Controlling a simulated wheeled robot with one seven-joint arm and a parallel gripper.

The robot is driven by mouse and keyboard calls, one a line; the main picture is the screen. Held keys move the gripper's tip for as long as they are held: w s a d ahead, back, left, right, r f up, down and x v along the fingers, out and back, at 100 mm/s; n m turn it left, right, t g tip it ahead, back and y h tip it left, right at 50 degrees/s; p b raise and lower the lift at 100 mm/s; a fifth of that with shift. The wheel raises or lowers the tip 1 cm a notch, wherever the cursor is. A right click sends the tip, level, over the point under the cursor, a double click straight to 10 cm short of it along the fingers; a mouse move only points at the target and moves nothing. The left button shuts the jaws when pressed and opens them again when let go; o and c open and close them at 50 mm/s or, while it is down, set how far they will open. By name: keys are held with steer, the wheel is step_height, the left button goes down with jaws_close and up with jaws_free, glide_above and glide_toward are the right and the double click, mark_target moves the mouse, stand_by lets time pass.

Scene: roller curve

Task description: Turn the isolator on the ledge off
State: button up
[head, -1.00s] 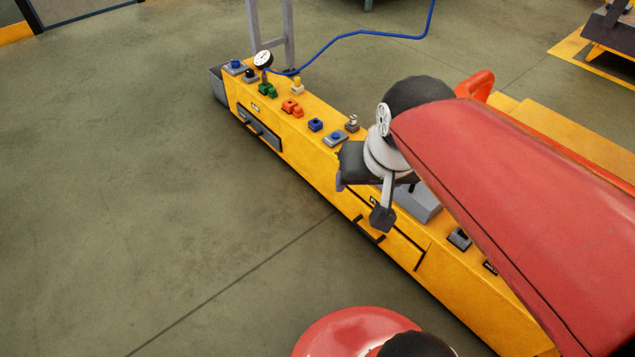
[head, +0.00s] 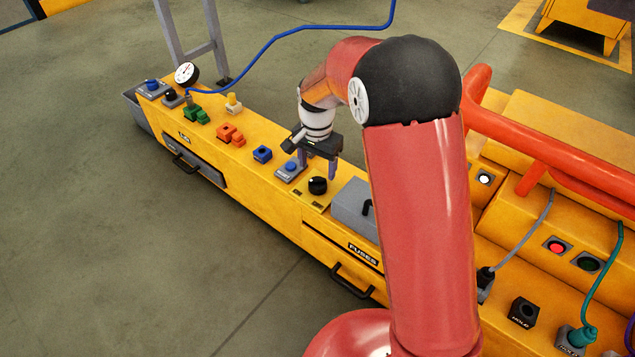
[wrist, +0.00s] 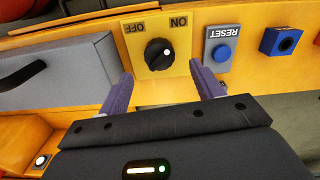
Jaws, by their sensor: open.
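The isolator is a black round knob (head: 318,186) on a yellow plate on the ledge (head: 240,160). In the wrist view the knob (wrist: 159,54) has a white dot at its right side, toward the ON label (wrist: 179,22); the OFF label (wrist: 148,28) is to the left. The labels appear upside down there. My gripper (head: 316,168) points down just behind the knob in the head view. In the wrist view its open fingers (wrist: 161,78) sit at either side of the plate's near edge, apart from the knob. Contact cannot be told.
A blue RESET button (wrist: 223,54) is close beside one finger. A grey fuse cover (head: 354,205) with a black handle is on the other side. A blue block (head: 262,154), orange blocks (head: 229,135) and a gauge (head: 187,75) stand farther along. A red rail (head: 560,160) crosses the right.

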mark_target(317, 180)
step_height(317, 180, down, 6)
steer(key=shift+f+b, duration=0.1)
steer(key=shift+b, duration=0.45)
steer(key=shift+c, duration=0.4)
steer(key=c, duration=0.9)
